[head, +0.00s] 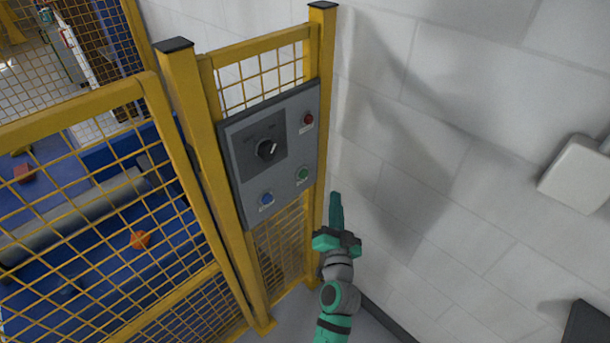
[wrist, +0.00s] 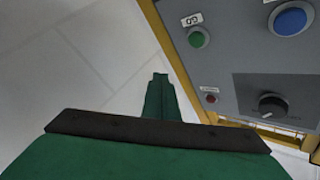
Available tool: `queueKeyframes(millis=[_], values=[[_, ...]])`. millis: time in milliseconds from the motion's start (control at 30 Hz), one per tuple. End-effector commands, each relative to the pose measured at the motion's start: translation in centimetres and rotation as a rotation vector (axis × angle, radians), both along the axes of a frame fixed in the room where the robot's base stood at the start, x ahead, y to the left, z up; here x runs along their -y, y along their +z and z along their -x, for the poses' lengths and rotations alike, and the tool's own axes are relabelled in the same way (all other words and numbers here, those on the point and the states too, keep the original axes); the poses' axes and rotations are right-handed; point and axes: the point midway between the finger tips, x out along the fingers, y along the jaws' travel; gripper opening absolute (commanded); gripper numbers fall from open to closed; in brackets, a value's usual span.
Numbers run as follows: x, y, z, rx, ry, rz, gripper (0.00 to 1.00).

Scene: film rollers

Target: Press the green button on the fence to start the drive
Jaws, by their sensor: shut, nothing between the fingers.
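The green button (head: 303,174) is at the lower right of a grey control panel (head: 232,178) on the yellow fence. It also shows in the wrist view (wrist: 198,38), near the panel's edge beside a small label. My gripper (head: 335,197) is shut and empty, just right of the panel and a little below the green button in the head view. In the wrist view its fingertips (wrist: 159,76) are against the white wall background, left of the panel. The fingers look apart from the button.
The panel also carries a red button (head: 308,119), a blue button (head: 265,199) and a black rotary switch (head: 267,149). Yellow mesh fence (head: 100,200) stands at left, with a roller (head: 80,213) behind it. A white block wall (head: 460,120) is at right, with a pale box (head: 575,174) on it.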

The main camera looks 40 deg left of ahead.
Motion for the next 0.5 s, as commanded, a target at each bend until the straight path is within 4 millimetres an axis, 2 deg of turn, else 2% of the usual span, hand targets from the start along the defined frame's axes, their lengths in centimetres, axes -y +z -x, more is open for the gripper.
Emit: queueKeyframes(millis=[167, 500], values=[[-1.1, 0.0, -0.1, 0.001, 0.001, 0.0, 0.0], [-5.4, 0.0, -0.4, 0.001, 0.003, 0.001, 0.0]])
